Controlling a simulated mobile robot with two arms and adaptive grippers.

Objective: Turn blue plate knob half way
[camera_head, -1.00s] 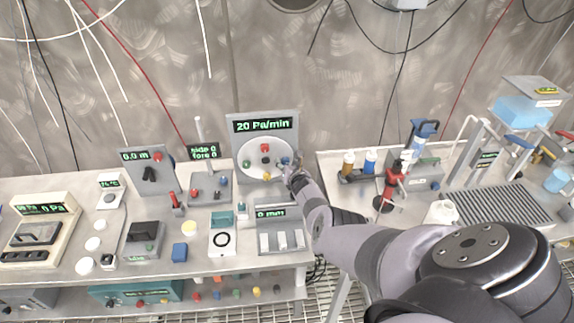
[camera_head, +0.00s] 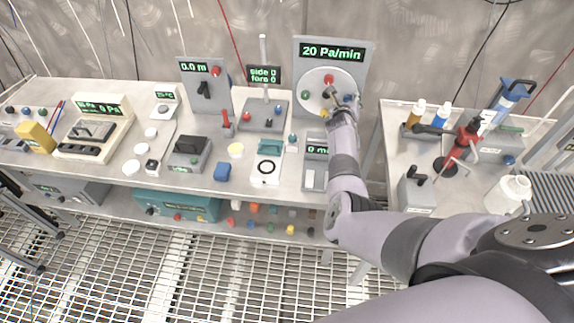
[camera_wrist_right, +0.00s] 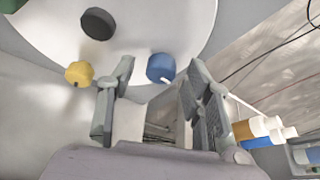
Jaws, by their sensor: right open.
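A white round plate (camera_head: 317,82) sits on an upright grey panel (camera_head: 359,57) whose screen reads "20 Pa/min". The blue knob (camera_wrist_right: 160,68) shows on the plate in the right wrist view, between a yellow knob (camera_wrist_right: 79,73) and the plate's right edge. My right gripper (camera_wrist_right: 158,84) is open, its two fingers on either side of the blue knob; I cannot tell whether they touch it. In the head view my right gripper (camera_head: 342,108) covers the plate's lower right, mostly hiding the blue knob. My left gripper is not in view.
A red knob (camera_head: 328,78) and a black knob (camera_wrist_right: 98,24) are also on the plate. Below the panel is a small device (camera_head: 314,181), partly behind my arm. Bottles (camera_head: 440,115) and a red-handled tool (camera_head: 467,136) stand on the right-hand table.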

